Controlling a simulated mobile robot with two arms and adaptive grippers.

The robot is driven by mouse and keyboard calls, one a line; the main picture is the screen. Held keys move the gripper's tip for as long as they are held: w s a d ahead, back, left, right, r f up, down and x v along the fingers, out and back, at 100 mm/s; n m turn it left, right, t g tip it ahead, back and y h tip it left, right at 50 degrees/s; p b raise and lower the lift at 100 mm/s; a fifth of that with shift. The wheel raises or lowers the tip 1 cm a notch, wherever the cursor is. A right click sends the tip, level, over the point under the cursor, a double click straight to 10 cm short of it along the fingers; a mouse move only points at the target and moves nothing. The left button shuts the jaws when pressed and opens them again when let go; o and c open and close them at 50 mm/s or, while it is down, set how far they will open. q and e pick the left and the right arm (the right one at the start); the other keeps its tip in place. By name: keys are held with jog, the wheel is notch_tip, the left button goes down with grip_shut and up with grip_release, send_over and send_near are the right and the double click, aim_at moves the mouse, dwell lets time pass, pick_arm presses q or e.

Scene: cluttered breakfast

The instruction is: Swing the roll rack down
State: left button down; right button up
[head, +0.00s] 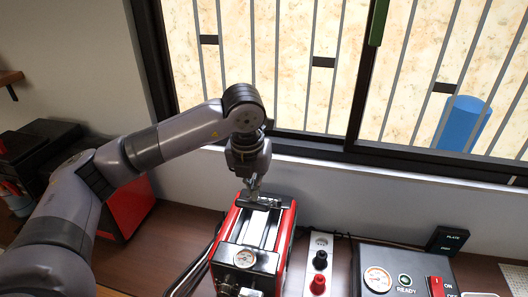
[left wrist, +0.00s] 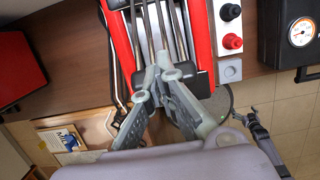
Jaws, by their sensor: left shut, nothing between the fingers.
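The red toaster (head: 287,232) stands on the counter below my left gripper, with a dial on its near end. It also shows in the left wrist view (left wrist: 202,42). Long metal bars (left wrist: 143,28) run along its top in the left wrist view; I cannot tell for sure which belong to the roll rack or how it is tilted. My left gripper (head: 254,190) is over the far end of the toaster's top. Its fingertips (left wrist: 163,68) are shut together and empty, close to the bars; contact is unclear.
Right of the toaster is a panel with a black and a red knob (head: 318,282). A grey box with a gauge and red switch (head: 407,270) stands farther right. The window wall (head: 330,180) is close behind. A red and black appliance (head: 128,208) stands left.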

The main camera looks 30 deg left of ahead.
aim_at(251, 203)
pick_arm(q)
jog(key=shift+s+d+f+b, duration=0.15)
jog(key=shift+s+f+b, duration=0.6)
jog(key=shift+f+b, duration=0.3)
jog(key=shift+s+d+f, duration=0.1)
jog(key=shift+s+f, duration=0.05)
jog(key=shift+s, duration=0.15)
jog(key=shift+s+d+f+b, duration=0.1)
jog(key=shift+s+f+b, duration=0.35)
jog(key=shift+f+b, duration=0.35)
jog(key=shift+s+d+f+b, duration=0.1)
jog(key=shift+s+f+b, duration=0.4)
jog(key=shift+b, duration=0.4)
jog(key=shift+w+f, duration=0.1)
jog(key=shift+s+d+f+b, duration=0.1)
jog(key=shift+s+f+b, duration=0.15)
jog(key=shift+f+b, duration=0.6)
jog(key=shift+s+d+f+b, duration=0.1)
jog(key=shift+s+f+b, duration=0.15)
jog(key=shift+f+b, duration=0.55)
